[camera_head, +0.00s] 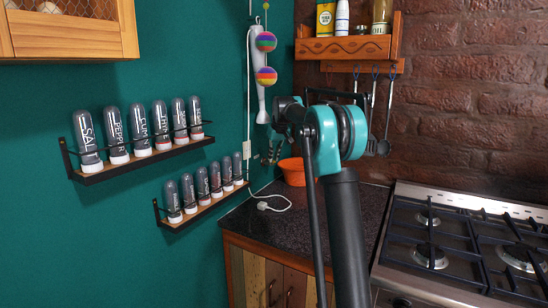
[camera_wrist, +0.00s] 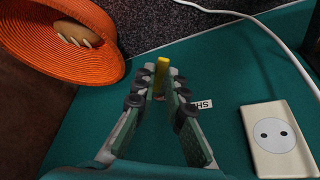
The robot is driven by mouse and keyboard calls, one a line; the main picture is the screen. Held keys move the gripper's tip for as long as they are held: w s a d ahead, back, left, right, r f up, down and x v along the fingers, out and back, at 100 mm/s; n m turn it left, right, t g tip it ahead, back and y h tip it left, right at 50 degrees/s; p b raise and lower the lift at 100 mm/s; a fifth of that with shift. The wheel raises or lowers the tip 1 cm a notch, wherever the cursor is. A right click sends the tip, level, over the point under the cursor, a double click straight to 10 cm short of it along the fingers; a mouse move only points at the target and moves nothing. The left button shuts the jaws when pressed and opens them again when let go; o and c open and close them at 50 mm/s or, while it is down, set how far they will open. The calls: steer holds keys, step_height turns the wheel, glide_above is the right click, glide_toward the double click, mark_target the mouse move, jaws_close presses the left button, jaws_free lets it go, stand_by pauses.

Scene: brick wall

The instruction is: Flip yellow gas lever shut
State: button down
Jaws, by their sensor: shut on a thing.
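The yellow gas lever (camera_wrist: 161,70) shows in the wrist view as a small upright bar against the teal wall, between the tips of my gripper (camera_wrist: 162,84). My gripper's two teal-padded fingers are closed on it, one on each side. The lever's lower part and its mount are hidden by the fingers. A white label with dark letters, partly covered, sits on the wall just right of the fingers (camera_wrist: 202,104). In the head view my arm covers the area, and I cannot make out the lever there.
An orange bowl (camera_head: 292,171) stands on the dark countertop (camera_head: 345,212); it also shows near my gripper in the wrist view (camera_wrist: 62,42). A white cable (camera_wrist: 262,24) and a wall socket (camera_wrist: 277,138) are to the right. The stove (camera_head: 470,245) and spice shelves (camera_head: 140,158) flank the counter.

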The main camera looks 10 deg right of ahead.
steer(key=c, duration=1.6)
jaws_free()
steer(key=shift+o, duration=0.2)
steer(key=v, duration=1.2)
steer(key=shift+s, duration=0.1)
